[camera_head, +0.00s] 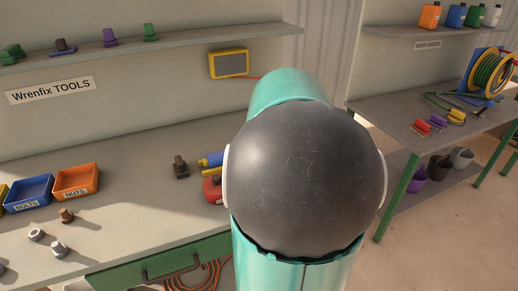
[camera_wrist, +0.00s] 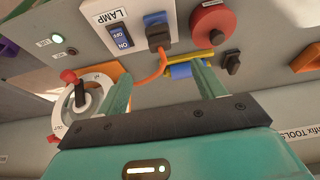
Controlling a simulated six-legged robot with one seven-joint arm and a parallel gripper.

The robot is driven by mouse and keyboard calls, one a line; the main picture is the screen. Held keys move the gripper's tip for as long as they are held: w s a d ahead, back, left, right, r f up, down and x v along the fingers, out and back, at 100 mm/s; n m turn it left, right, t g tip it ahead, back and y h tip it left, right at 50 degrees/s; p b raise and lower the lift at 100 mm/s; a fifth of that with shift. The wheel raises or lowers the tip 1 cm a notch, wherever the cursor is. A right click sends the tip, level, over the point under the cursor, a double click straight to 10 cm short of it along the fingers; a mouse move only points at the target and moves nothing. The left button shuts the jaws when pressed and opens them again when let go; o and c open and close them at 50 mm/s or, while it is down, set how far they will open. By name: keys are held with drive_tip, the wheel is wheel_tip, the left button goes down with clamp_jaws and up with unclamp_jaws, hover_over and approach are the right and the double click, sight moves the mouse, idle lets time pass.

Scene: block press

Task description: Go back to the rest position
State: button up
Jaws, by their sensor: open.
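My gripper (camera_wrist: 161,72) shows in the wrist view with its two teal fingers spread apart. No object is held between them. Beyond the fingers are a blue and yellow tool (camera_wrist: 182,68), an orange cable and a panel. In the head view my teal arm with its dark rounded joint fills the middle, and my gripper cannot be seen there. The blue and yellow tool also shows in the head view (camera_head: 211,160), partly hidden behind my arm.
The bench (camera_head: 130,165) holds a blue bolts bin (camera_head: 28,192), an orange nuts bin (camera_head: 76,181) and loose hardware. The wrist view shows a lamp switch (camera_wrist: 122,40), a round white dial (camera_wrist: 91,103) and a red disc (camera_wrist: 212,27). Another table (camera_head: 400,112) stands at right; open floor lies below.

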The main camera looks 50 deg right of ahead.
idle(0.3)
drive_tip(key=w+a+r+n, duration=0.2)
drive_tip(key=w+a, duration=0.2)
drive_tip(key=a, duration=0.7)
drive_tip(key=s+a+n+y, duration=0.1)
drive_tip(key=s+a, duration=0.3)
drive_tip(key=a, duration=1)
drive_tip(key=s+a+n+t+y, duration=0.1)
drive_tip(key=s+a+n, duration=0.2)
drive_tip(key=a, duration=1.1)
drive_tip(key=shift+s+r+t, duration=0.3)
drive_tip(key=shift+s, duration=0.05)
drive_tip(key=c, duration=0.7)
drive_tip(key=shift+d, duration=0.15)
